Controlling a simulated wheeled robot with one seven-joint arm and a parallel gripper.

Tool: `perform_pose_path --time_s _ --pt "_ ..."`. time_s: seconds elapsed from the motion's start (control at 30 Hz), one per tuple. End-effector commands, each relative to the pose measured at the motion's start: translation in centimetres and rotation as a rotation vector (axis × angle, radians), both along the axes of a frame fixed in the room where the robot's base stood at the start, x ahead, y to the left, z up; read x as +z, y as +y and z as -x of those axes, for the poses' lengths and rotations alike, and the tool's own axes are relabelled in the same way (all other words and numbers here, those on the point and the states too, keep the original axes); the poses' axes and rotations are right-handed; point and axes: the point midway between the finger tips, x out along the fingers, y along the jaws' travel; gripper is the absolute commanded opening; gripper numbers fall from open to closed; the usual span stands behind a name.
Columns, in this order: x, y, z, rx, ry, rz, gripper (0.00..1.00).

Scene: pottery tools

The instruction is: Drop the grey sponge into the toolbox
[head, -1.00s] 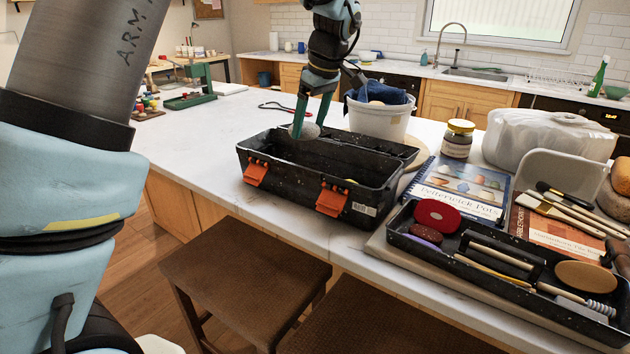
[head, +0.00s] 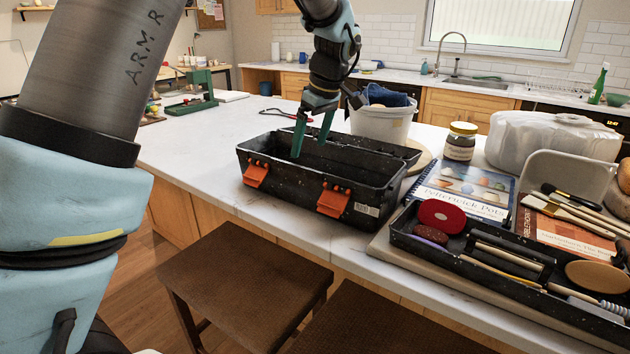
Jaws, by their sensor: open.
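The black toolbox (head: 300,188) stands open on the white counter, with two orange latches on its front wall. My gripper (head: 310,146) is above the toolbox's left part, with its green fingers apart, pointing down and reaching into the opening. Nothing shows between the fingers. The grey sponge is not visible now. The toolbox's front wall hides most of its floor, so I cannot see what lies there.
A white bucket (head: 381,122) with a blue cloth stands behind the toolbox. A jar (head: 460,146), a book (head: 465,187) and a black tool tray (head: 420,250) are to the right. Two brown stools (head: 245,281) stand in front.

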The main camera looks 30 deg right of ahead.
Motion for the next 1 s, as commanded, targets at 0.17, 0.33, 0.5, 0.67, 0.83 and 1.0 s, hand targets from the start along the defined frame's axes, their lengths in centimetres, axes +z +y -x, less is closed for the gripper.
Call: perform_pose_path --time_s 0.17,0.33,0.5,0.67,0.83,1.0 --pt "0.8 -0.2 0.2 -0.001 -0.002 0.002 1.00" --pt "3.5 -0.6 1.0 -0.002 -0.004 0.004 1.00" --pt "6.8 -1.0 1.9 -0.002 -0.003 0.004 1.00" --pt "9.1 -1.2 2.6 -0.001 -0.002 0.002 1.00" --pt "10.2 -1.3 2.9 0.000 0.000 0.000 1.00" --pt "10.3 -1.3 2.9 0.000 0.000 0.000 1.00"
